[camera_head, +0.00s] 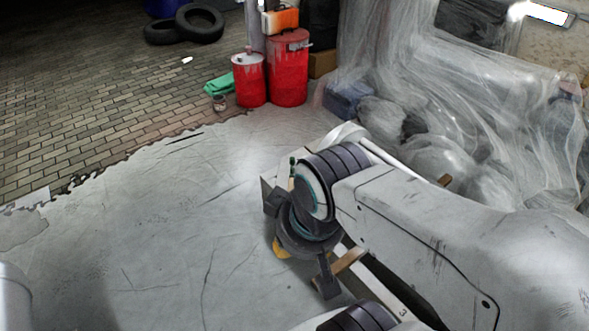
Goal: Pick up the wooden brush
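My gripper (301,243) hangs low at the end of my arm in the middle of the view. Its two dark fingers are spread to either side, so it looks open. A light-brown wooden piece (350,262) shows just right of the lower finger, partly covered by my arm; it may be part of the wooden brush, but I cannot tell. Another small brown end (445,181) shows beyond my arm. What lies directly under the gripper is hidden.
Red drums (289,72) stand at the back, with a green cloth (219,84) and a small jar (220,103) beside them. Tyres (199,22) lie back left. Plastic-draped clutter (450,110) fills the right. The sheeted floor (150,230) at left is clear.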

